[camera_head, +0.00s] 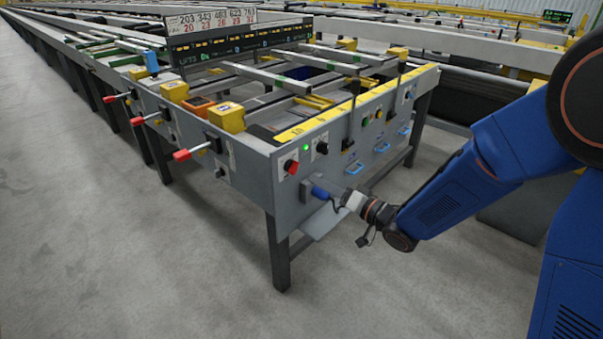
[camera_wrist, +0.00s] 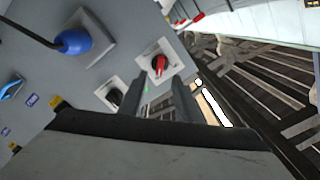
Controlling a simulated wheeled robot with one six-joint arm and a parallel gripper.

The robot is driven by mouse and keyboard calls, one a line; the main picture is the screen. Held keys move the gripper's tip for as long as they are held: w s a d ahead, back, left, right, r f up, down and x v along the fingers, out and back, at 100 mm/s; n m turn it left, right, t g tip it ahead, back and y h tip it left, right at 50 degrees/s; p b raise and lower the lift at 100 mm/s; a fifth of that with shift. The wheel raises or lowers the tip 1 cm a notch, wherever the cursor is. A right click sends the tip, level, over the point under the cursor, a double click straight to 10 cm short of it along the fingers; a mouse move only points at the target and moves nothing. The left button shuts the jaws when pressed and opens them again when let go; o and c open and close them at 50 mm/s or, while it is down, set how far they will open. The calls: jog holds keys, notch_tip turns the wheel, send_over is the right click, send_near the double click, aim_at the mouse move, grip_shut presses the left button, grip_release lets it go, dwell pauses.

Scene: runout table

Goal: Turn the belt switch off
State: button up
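A red rotary switch (camera_head: 290,167) on a white square plate sits near the left corner of the grey end panel. In the wrist view the red switch (camera_wrist: 159,65) appears just beyond the fingertips, its handle roughly upright in the picture. A black rotary switch (camera_head: 321,148) sits to its right, also in the wrist view (camera_wrist: 114,96). A small green lamp (camera_head: 306,147) glows between them. I cannot read which one is labelled as the belt switch. My gripper (camera_wrist: 158,82) is open and empty, its fingers apart and pointing towards the red switch without visible contact.
A blue plug (camera_head: 320,192) with a black cable is on the panel close to my gripper; it shows in the wrist view (camera_wrist: 73,42). Blue handles (camera_head: 355,168) are further right. Red-tipped levers (camera_head: 182,155) stick out on the left side. The floor (camera_head: 150,260) in front is clear.

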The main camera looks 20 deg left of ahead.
aim_at(296, 170)
jog(key=x, duration=0.8)
grip_shut()
